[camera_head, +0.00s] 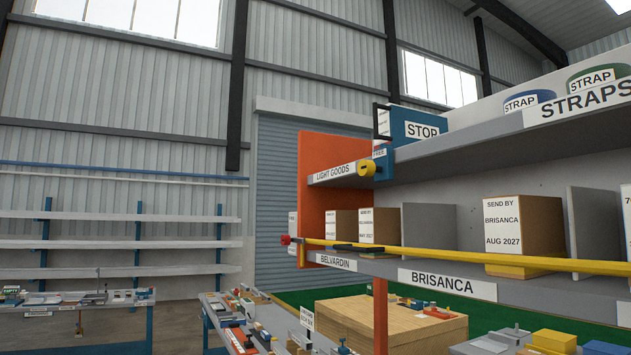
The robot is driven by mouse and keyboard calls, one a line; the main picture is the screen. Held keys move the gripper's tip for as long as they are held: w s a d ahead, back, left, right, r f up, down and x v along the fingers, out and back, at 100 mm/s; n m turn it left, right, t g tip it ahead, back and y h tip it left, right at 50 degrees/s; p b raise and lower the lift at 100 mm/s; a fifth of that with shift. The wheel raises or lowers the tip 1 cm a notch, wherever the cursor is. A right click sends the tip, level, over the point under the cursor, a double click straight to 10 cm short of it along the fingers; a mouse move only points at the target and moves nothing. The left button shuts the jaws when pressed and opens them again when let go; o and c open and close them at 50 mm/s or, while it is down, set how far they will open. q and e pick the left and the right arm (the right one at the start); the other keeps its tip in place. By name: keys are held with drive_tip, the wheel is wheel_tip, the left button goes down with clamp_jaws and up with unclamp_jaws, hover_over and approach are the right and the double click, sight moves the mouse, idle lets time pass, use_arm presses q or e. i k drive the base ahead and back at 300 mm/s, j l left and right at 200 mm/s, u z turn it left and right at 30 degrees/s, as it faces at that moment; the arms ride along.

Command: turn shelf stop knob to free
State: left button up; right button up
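A round yellow knob (366,169) with a dark centre sits at the left end of the upper shelf's front edge. It is against a small blue plate (383,163) with a small label that seems to read FREE. A blue box-like panel marked STOP (422,130) stands just above, on the upper shelf. Which way the knob is turned is too small to tell. A yellow bar (460,257) runs along the front of the lower shelf, with a red end piece (286,240) at its left. Neither of my grippers is in view.
The lower shelf holds cardboard boxes (523,236) and grey dividers; its edge reads BELVARDIN and BRISANCA (447,285). Strap rolls (528,101) sit on the upper shelf. A wooden crate (390,322) and cluttered benches stand below. The space left of the shelf end looks open.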

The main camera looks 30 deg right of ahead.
sight(365, 168)
drive_tip(key=i+j, duration=0.1)
drive_tip(key=i, duration=2.2)
drive_tip(key=l+z, duration=0.05)
drive_tip(key=l, duration=0.05)
